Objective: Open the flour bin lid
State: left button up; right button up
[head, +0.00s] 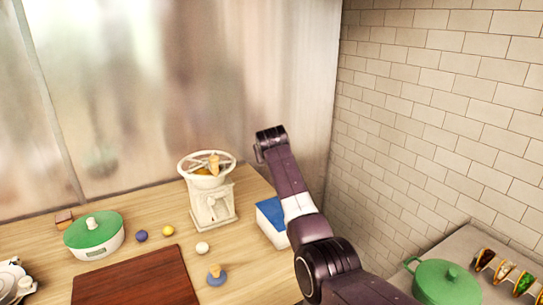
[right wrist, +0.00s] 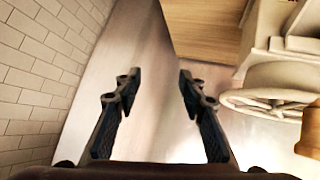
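No container here is clearly labelled as the flour bin. A round white container with a green lid (head: 93,232) stands at the left of the wooden counter, its lid on. A box with blue and white faces (head: 271,215) stands at the counter's right side, partly hidden behind my right arm; I cannot tell whether it has a lid. My right gripper (right wrist: 158,78) is open and empty in the right wrist view. In the head view my right arm reaches up past the box, its end at the back wall. My left gripper is not in view.
A cream hand grinder (head: 211,195) stands left of my right arm; its wheel-like top (right wrist: 270,92) is close in the right wrist view. A dark red board (head: 135,279) and several small balls lie on the counter. A brick wall (head: 440,120) bounds the right; a green pot (head: 442,282) stands there.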

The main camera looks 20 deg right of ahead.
jog(key=v, duration=0.7)
jog(key=shift+s+r, duration=0.2)
jog(key=shift+s, duration=0.15)
jog(key=shift+a+f, duration=0.1)
jog(key=shift+a, duration=0.05)
